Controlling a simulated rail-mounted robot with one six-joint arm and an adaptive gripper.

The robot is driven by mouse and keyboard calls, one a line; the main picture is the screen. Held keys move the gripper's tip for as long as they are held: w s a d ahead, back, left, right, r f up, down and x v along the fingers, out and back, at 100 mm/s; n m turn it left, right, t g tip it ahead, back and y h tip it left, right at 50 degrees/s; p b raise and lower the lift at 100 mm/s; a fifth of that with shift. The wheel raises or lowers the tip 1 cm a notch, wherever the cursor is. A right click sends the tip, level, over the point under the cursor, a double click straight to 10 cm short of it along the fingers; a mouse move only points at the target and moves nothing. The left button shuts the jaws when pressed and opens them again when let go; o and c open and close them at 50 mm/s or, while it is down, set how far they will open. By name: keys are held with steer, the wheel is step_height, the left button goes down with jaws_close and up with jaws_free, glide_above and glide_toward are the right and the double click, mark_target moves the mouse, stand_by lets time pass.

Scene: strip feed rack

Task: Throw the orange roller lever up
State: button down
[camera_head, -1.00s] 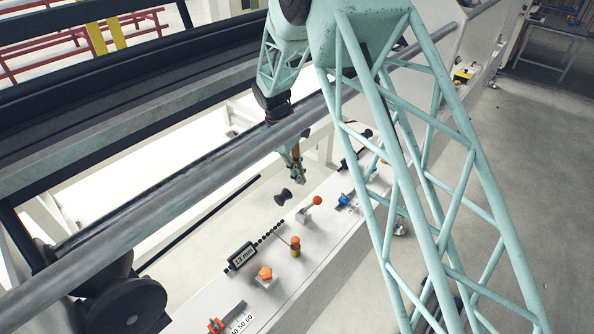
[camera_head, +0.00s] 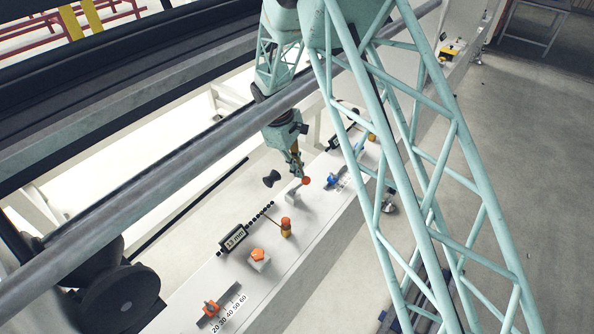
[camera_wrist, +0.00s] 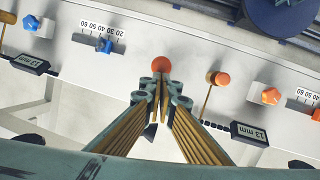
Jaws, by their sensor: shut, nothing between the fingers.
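The orange roller lever appears to be the grey lever with a round orange knob (camera_head: 306,181), on the white panel. In the wrist view its orange ball (camera_wrist: 162,64) shows just beyond my fingertips. My gripper (camera_head: 299,174) points down beside the ball, shut and empty. In the wrist view its fingertips (camera_wrist: 161,86) are together, very close to the ball; I cannot tell whether they touch it. The lever's base is largely hidden behind the fingers in the wrist view.
An orange cylinder on a thin rod (camera_head: 286,227), an orange star knob (camera_head: 259,256) and an orange slider (camera_head: 211,308) stand along the panel. A blue slider (camera_head: 333,180) lies beyond. A long grey rail (camera_head: 190,156) crosses nearby.

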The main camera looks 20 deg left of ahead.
mark_target(305, 179)
steer(key=shift+d, duration=0.1)
steer(key=shift+s+d+f+b, duration=0.25)
steer(key=shift+d+b, duration=0.1)
steer(key=shift+d, duration=0.3)
steer(key=shift+s+d+f+b, duration=0.25)
steer(key=shift+d+b, duration=0.1)
steer(key=shift+d, duration=0.3)
steer(key=shift+a+r, duration=0.1)
steer(key=shift+r, duration=0.05)
steer(key=d+p+v, duration=0.1)
steer(key=v, duration=1.1)
steer(key=shift+s+r, duration=0.3)
steer(key=shift+r, duration=0.2)
steer(key=shift+a, duration=0.15)
